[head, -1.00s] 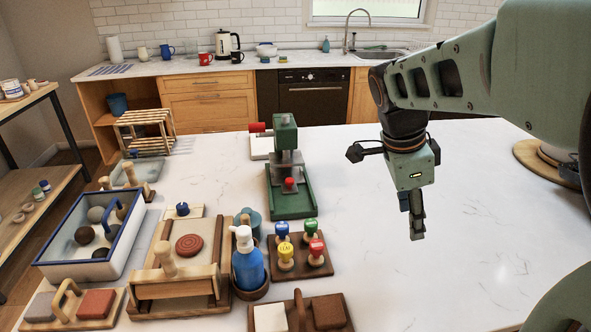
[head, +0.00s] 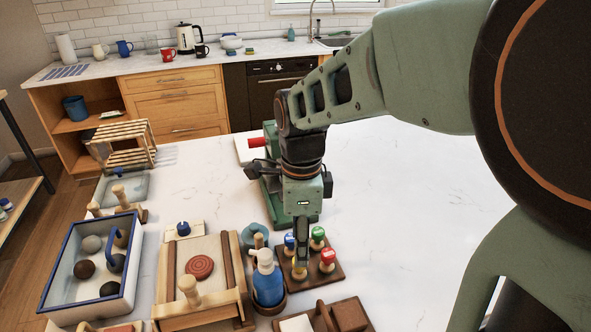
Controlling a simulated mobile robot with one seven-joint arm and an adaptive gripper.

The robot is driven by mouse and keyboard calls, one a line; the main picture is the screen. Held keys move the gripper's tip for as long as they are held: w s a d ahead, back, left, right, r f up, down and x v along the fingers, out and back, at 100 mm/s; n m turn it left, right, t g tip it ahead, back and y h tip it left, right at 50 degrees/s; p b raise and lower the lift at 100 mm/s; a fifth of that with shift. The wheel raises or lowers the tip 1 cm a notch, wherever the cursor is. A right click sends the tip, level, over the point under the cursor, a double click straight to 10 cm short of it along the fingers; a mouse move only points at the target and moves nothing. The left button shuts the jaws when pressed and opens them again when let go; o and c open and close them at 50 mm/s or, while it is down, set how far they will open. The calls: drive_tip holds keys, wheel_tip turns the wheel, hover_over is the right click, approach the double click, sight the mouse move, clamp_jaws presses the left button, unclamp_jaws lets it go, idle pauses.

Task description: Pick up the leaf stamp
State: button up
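Several stamps with coloured tops stand on a small dark wooden board (head: 325,278). The blue-topped stamp (head: 289,240), green-topped stamp (head: 317,235) and red-topped stamp (head: 328,257) show clearly. The yellow-topped stamp (head: 297,270) is at the front left, mostly hidden by my gripper. The markings on the tops are too small to read, so I cannot tell which is the leaf stamp. My gripper (head: 301,264) points down over the yellow-topped stamp's place. Its fingers are seen narrow-on, so their opening and any contact with the stamp cannot be told.
A blue pump bottle (head: 267,282) stands close left of the stamp board. A green press (head: 270,205) stands behind it, partly covered by my arm. A wooden carrier (head: 345,318) is in front. The white table (head: 420,230) is clear to the right.

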wheel_tip(320, 180, down, 9)
drive_tip(key=shift+w+r, duration=0.15)
drive_tip(key=c, duration=1.2)
drive_tip(key=shift+o, duration=0.2)
drive_tip(key=shift+d+r, duration=0.1)
drive_tip(key=shift+r, duration=0.1)
